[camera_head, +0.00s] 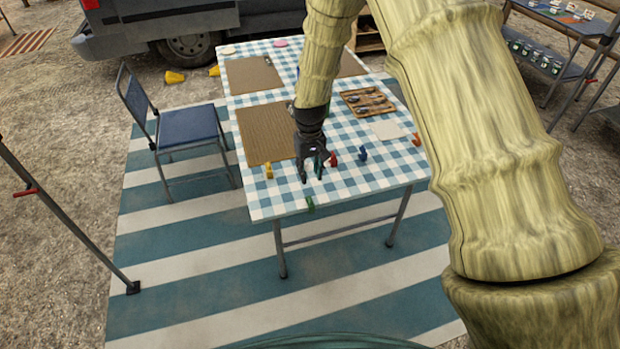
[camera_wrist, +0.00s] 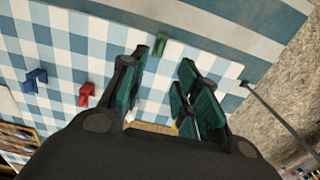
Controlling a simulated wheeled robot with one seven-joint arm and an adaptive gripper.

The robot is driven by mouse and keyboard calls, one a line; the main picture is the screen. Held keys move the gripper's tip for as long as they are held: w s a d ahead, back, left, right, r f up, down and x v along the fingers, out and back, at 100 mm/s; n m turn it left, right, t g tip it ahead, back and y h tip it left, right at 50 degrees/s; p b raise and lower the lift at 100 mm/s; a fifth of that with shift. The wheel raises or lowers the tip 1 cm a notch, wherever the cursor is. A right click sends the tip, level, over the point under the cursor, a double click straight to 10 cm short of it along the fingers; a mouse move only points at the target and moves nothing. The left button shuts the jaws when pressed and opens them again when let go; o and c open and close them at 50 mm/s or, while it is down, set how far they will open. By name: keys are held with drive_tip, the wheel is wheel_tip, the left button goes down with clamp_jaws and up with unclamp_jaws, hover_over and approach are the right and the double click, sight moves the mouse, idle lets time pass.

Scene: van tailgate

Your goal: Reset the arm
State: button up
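My gripper (camera_head: 313,165) is black and hangs over the front part of a table (camera_head: 285,205) with a blue and white checked top. In the wrist view its green-padded fingers (camera_wrist: 165,98) stand apart with a gap between them, and I see nothing held there. My arm is bent, coming in from the right of the head view and reaching down to the table. A green clip (camera_head: 310,204) sits at the front table edge. It also shows beyond the fingers in the wrist view (camera_wrist: 160,44).
Near my gripper are a yellow clip (camera_head: 269,170), a red clip (camera_head: 333,160) and a blue clip (camera_head: 362,154). Brown mats (camera_head: 262,135) and a wooden cutlery tray (camera_head: 368,101) lie on the table. A blue chair (camera_head: 187,127) stands left. The striped rug (camera_head: 190,290) is clear in front.

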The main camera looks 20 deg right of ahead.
drive_tip(key=s+d+f, duration=0.2)
drive_tip(key=s+f, duration=1.5)
drive_tip(key=s, duration=0.3)
drive_tip(key=s+f, duration=0.1)
drive_tip(key=s, duration=1)
drive_tip(key=s+d+f, duration=0.1)
drive_tip(key=s+f, duration=0.1)
drive_tip(key=s, duration=1)
drive_tip(key=shift+s+d+f+m, duration=0.25)
drive_tip(key=shift+s+m, duration=0.05)
drive_tip(key=shift+m, duration=0.1)
